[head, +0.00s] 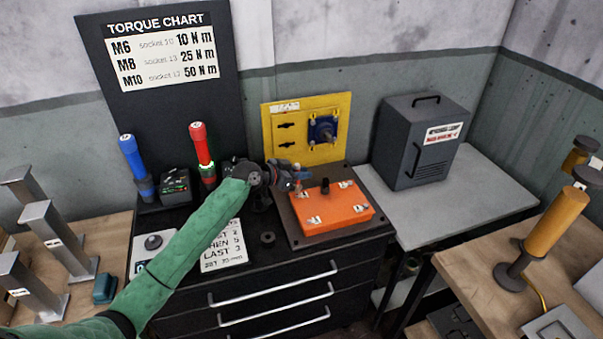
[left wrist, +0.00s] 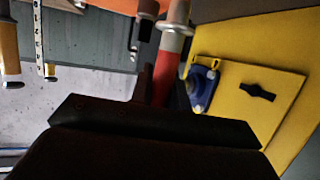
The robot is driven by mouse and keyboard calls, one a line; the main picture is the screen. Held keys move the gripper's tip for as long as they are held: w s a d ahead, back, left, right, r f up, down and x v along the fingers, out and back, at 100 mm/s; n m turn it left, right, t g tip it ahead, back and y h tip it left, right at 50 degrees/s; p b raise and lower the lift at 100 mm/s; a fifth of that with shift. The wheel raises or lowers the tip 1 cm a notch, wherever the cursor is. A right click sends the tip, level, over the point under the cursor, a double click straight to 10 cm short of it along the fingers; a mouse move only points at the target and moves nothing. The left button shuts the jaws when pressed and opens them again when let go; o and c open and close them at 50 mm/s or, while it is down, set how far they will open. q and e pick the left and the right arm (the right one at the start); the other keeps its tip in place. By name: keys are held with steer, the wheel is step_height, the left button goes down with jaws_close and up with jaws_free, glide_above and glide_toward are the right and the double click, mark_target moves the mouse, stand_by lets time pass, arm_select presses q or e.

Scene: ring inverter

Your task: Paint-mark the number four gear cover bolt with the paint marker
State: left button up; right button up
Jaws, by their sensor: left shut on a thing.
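The orange gear cover (head: 333,212) lies on a dark plate on the black cabinet, with bolts and small white labels near its corners. The label numbers are too small to read, so I cannot tell which bolt is number four. My left gripper (head: 292,181) is over the back left corner of the cover and hides part of it. It is shut on a red and white marker-like cylinder, which shows in the left wrist view (left wrist: 172,48). I cannot tell whether its tip touches anything. My right gripper is not in view.
A yellow panel (head: 345,110) with a blue fitting (head: 323,130) stands behind the cover. Blue (head: 134,158) and red (head: 201,143) handled tools stand back left. A paper sheet (head: 222,247) lies in front. A grey box (head: 420,140) stands on the right bench.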

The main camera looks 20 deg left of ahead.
arm_select(q)
steer(key=shift+r, duration=0.1)
step_height(320, 180, up, 5)
steer(key=shift+f+p, duration=0.1)
steer(key=shift+p, duration=1.15)
stand_by(0.3)
